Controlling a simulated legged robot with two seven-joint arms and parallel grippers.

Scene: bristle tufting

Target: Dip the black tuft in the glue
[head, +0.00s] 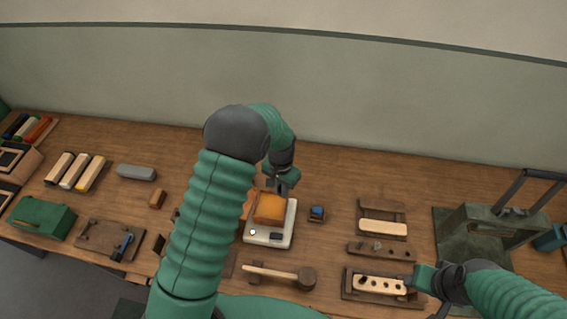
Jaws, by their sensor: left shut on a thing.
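The amber glue sits in a square pan (270,207) on a white warming plate (286,230) in the middle of the bench. My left gripper (280,187) is just behind and above the far edge of the pan. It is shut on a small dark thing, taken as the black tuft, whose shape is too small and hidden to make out. I cannot tell whether it touches the glue. My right gripper (416,283) is at the right end of a pale block with several holes (379,285). Its jaws are too unclear to read.
A mallet (273,272) lies in front of the warming plate. A small box with a blue top (317,213) stands right of it. Wooden holders (383,228) lie farther right, then a green press (490,222). My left arm hides part of the bench left of the pan.

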